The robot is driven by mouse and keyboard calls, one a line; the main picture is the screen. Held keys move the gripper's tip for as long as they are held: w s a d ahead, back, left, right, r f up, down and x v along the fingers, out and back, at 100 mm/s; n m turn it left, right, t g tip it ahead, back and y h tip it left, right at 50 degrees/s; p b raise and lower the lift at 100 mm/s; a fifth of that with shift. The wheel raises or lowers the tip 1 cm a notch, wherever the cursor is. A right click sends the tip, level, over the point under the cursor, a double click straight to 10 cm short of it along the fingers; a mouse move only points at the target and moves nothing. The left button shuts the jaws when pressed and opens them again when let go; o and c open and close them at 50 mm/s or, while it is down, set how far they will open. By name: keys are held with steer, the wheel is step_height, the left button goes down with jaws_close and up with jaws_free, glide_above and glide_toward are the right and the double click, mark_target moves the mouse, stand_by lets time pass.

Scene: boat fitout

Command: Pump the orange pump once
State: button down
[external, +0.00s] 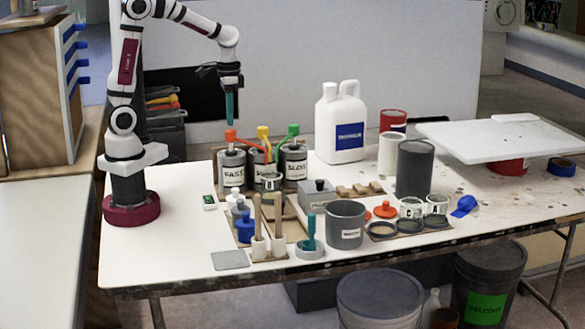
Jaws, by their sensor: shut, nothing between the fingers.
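The orange pump (231,136) stands upright on the dark can labelled FAST (231,172), the leftmost of a row of three cans. My gripper (229,118) points straight down with its teal fingers shut and empty. Its tips are just above the orange pump head, with what looks like a small gap. I cannot tell from this single view how well they line up in depth.
A yellow pump (263,133) and a green pump (293,131) on the SLOW can (293,166) stand close to the right. A white jug (341,125) is behind them. Small bottles (246,226) and upright sticks are in front. The table's left front is mostly clear.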

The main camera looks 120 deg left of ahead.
mark_target(230, 130)
stand_by(0.4)
steer(key=shift+f, duration=2.05)
steer(key=shift+r, duration=2.05)
steer(key=shift+r, duration=0.1)
steer(key=shift+r, duration=1.4)
